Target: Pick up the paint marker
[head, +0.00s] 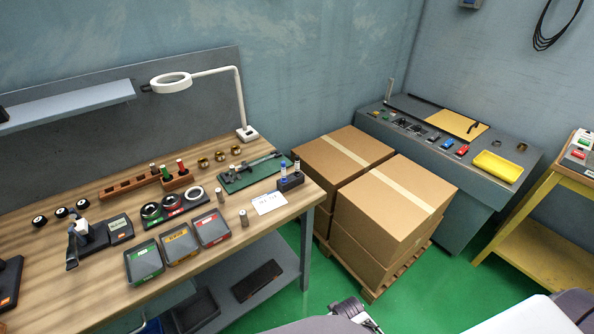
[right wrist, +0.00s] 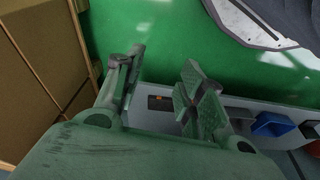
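I cannot tell for certain which thing is the paint marker. In the head view, a dark holder (head: 291,182) at the bench's right end has slim upright pieces in it, one blue and white (head: 283,174). A wooden block (head: 176,183) further left holds similar upright pieces, one with a red top (head: 180,166). My right gripper (right wrist: 163,75) is open and empty in the right wrist view, over the green floor and away from the benchtop things. Part of what looks like it shows at the bottom of the head view. My left gripper is not in view.
Cardboard boxes (head: 392,215) on a pallet stand right of the wooden bench (head: 80,235). A grey cabinet (head: 440,150) with a yellow tray (head: 498,167) is behind them. A yellow-framed cart (head: 540,250) stands far right. Three shallow trays and a lamp (head: 172,83) occupy the bench.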

